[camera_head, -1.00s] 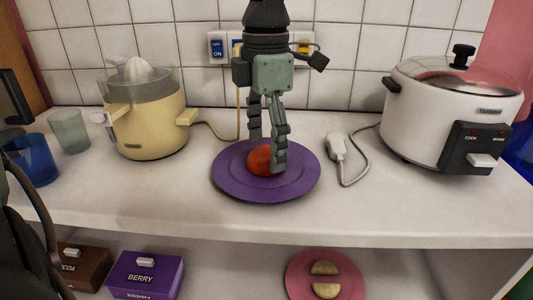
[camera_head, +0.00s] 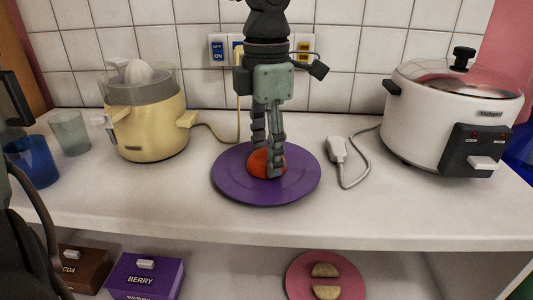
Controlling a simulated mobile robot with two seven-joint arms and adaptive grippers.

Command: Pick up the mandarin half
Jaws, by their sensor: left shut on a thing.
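The mandarin half (camera_head: 258,164) is a small orange-red dome on the purple plate (camera_head: 232,187), in the middle of the head view. My left gripper (camera_head: 268,165) points straight down over the plate. Its fingers are shut on the mandarin half, one at the near right side and the other behind it. The fingers hide part of the fruit. I cannot tell whether the fruit is clear of the plate. My right gripper is not in view.
A yellow citrus juicer (camera_head: 150,130) stands left, with a clear cup (camera_head: 70,133) and a blue cup (camera_head: 36,165). A white cooker (camera_head: 430,115) stands right. A white plug (camera_head: 337,149) and cord lie beside the plate. Below are boxes (camera_head: 146,275) and a pink plate (camera_head: 295,280).

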